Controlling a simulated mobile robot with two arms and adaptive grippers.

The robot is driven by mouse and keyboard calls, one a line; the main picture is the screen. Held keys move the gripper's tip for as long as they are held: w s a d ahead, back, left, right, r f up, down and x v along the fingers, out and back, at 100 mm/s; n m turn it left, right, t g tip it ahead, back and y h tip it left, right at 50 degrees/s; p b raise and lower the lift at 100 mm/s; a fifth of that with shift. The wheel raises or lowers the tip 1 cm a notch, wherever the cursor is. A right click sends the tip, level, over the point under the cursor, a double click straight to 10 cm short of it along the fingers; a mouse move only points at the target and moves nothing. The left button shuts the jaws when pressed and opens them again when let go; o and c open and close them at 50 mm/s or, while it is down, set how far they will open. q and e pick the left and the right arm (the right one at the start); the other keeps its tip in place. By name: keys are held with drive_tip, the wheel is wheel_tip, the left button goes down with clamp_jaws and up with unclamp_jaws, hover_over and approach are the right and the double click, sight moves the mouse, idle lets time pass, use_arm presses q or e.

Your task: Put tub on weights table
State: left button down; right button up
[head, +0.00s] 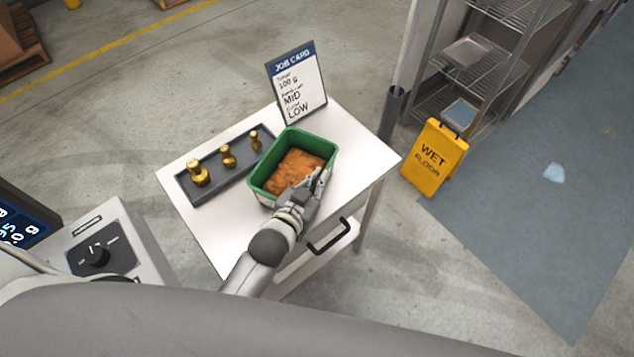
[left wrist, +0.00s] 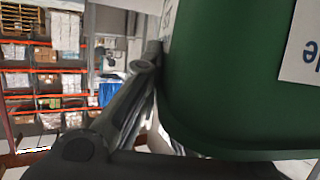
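The green tub (head: 257,185) holds brown-orange material and looks upright over the white weights table (head: 215,235); I cannot tell whether its base touches the top. My left gripper (head: 318,184) is at the tub's near right side, with its fingers against or close to the rim. In the left wrist view, the tub's green wall (left wrist: 230,80), with a white label, fills the right side. One grey finger (left wrist: 135,100) reaches up to its edge. The other finger is hidden, so the grip is unclear. My right gripper is out of view.
A dark tray (head: 188,190) with brass weights (head: 199,174) lies left of the tub. A job card (head: 296,85) stands behind it. A yellow wet-floor sign (head: 434,158) and wire shelving (head: 490,60) stand to the right. The table's right corner is bare.

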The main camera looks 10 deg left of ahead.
use_arm(q)
drive_tip(key=shift+f, duration=0.1)
drive_tip(key=c, duration=1.6)
unclamp_jaws()
drive_tip(key=shift+c, duration=0.2)
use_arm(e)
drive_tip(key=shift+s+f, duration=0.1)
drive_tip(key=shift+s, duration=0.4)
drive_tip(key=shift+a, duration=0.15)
